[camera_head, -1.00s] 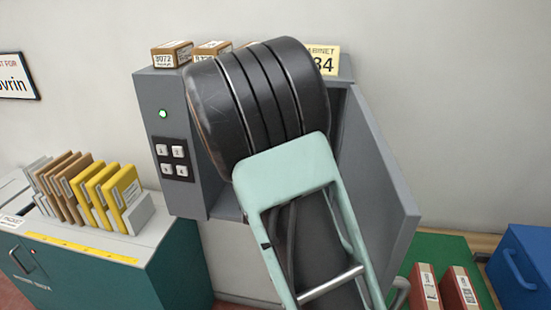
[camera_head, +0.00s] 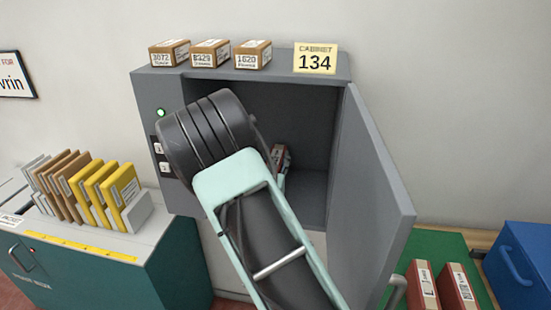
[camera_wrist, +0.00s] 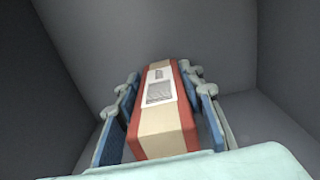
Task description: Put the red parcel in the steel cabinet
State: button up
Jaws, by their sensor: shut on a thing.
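The steel cabinet (camera_head: 370,190) is a grey box marked 134 with its door swung open to the right. The red parcel (camera_head: 281,157) shows small inside the cabinet opening, partly hidden behind my arm. In the wrist view the red parcel (camera_wrist: 163,130) has red edges, a tan end face and a white label on top. My gripper (camera_wrist: 160,80) is shut on it, with a blue-padded finger on each side. Grey cabinet walls surround them in the wrist view. I cannot tell whether the parcel touches the cabinet floor.
Small brown boxes (camera_head: 211,53) and a yellow number sign (camera_head: 315,59) stand on the cabinet top. Yellow and brown packets (camera_head: 95,190) stand on the teal unit at left. Two red items (camera_head: 440,286) lie on a green mat at right, beside a blue bin (camera_head: 522,262).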

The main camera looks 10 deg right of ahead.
jog(key=o, duration=1)
jog(key=shift+f, duration=0.2)
jog(key=shift+c, duration=0.2)
jog(key=o, duration=0.4)
jog(key=shift+o, duration=0.2)
jog(key=shift+r, duration=0.25)
jog(key=b+v, duration=0.1)
jog(key=v, duration=1.1)
jog(key=shift+f+b, duration=0.1)
jog(key=shift+b, duration=0.3)
jog(key=shift+a, duration=0.15)
